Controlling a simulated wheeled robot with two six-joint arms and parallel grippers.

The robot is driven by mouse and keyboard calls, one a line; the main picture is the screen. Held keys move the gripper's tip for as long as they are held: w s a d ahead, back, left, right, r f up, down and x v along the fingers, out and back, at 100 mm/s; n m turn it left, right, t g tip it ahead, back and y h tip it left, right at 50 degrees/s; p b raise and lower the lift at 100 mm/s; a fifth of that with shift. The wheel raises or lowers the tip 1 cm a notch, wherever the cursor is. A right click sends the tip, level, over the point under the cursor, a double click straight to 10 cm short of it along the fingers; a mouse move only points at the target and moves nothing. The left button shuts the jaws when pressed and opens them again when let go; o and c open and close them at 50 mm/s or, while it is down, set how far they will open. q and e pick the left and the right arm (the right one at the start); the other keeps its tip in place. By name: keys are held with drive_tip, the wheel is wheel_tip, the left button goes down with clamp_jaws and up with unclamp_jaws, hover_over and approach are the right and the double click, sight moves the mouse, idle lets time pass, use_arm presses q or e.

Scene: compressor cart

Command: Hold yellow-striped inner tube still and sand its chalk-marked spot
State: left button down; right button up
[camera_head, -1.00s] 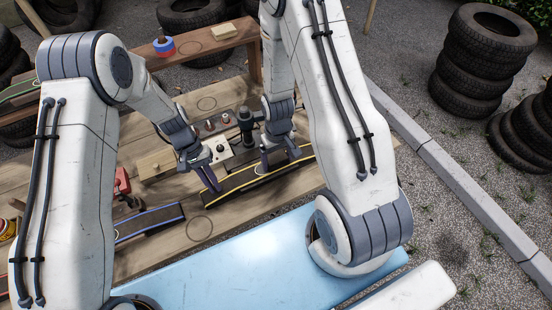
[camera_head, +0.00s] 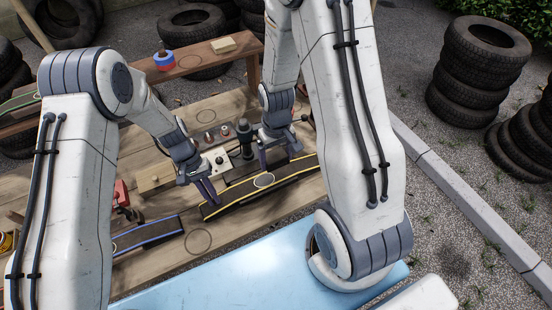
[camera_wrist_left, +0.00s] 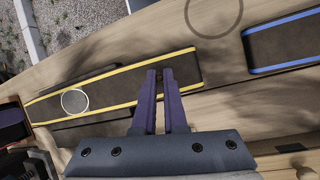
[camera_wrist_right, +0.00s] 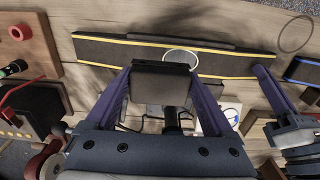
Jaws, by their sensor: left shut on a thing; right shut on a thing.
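The yellow-striped inner tube (camera_head: 292,175) lies as a flat dark strip on the wooden bench. A pale chalk ring (camera_head: 264,180) marks it near the middle; it also shows in the left wrist view (camera_wrist_left: 75,101) and the right wrist view (camera_wrist_right: 181,58). My left gripper (camera_head: 212,195) is shut on the tube towards its left end, fingers (camera_wrist_left: 160,75) between the yellow edges. My right gripper (camera_head: 279,158) is shut on a dark block (camera_wrist_right: 163,82), close to the chalk ring. I cannot tell whether the block touches the tube.
A blue-striped strip (camera_head: 148,233) lies to the left on the bench. A wooden block (camera_head: 155,177), a pale box (camera_head: 217,158) and a black bottle (camera_head: 244,133) stand behind the tube. A tape roll (camera_head: 165,60) sits on the raised shelf.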

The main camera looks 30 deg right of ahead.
use_arm(q)
drive_tip(key=c, duration=0.9)
unclamp_jaws()
drive_tip(key=v, duration=1.2)
